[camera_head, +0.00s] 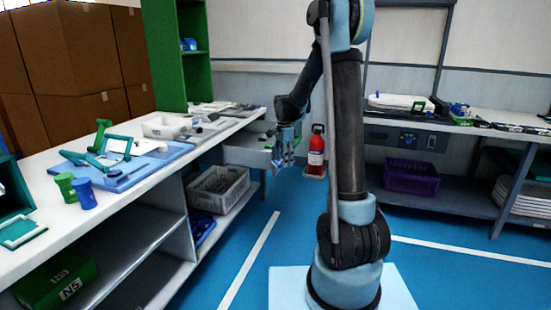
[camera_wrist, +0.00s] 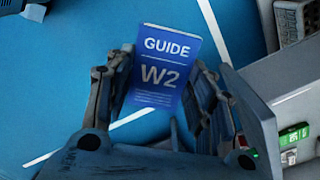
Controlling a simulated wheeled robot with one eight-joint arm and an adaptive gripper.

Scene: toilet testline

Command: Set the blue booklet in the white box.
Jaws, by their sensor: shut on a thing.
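The blue booklet (camera_wrist: 165,62), marked "GUIDE W2", is between the fingers of my gripper (camera_wrist: 163,95) in the wrist view. My gripper is shut on it, and its lower end is between the fingers. In the head view my gripper (camera_head: 286,150) hangs past the end of the left bench, and the booklet is too small to make out there. A white open box (camera_head: 158,129) stands on the left bench, well to the left of my gripper. A pale slatted crate (camera_head: 240,186) sits on the shelf below; I cannot tell which is the task's white box.
A pale drawer-like unit (camera_head: 240,157) juts out at the bench end, close to my gripper. A red extinguisher (camera_head: 316,152) stands behind. A blue board (camera_head: 125,170) and small cups (camera_head: 84,193) occupy the near bench. The blue floor (camera_head: 300,220) below is open.

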